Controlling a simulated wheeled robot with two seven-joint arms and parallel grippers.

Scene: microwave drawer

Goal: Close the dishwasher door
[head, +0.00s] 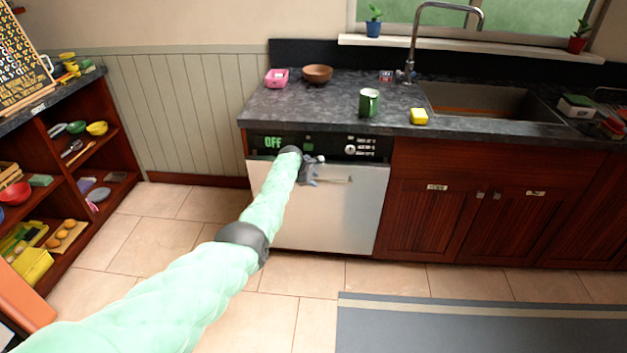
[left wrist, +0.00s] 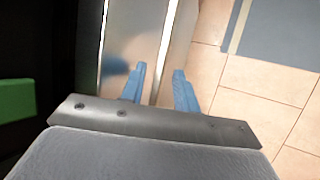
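The dishwasher (head: 318,146) sits under the counter, with a dark control panel that reads OFF in green. My left gripper (head: 313,172) is at the upper part of the door, by the handle (head: 338,180). My right gripper is not in view.
A dark counter (head: 335,100) above holds a green mug (head: 369,102), a yellow sponge (head: 419,116) and a brown bowl (head: 317,74). Wooden cabinets (head: 440,205) stand to the right and open shelves (head: 75,160) to the left. A grey mat (head: 480,328) lies on the clear tiled floor.

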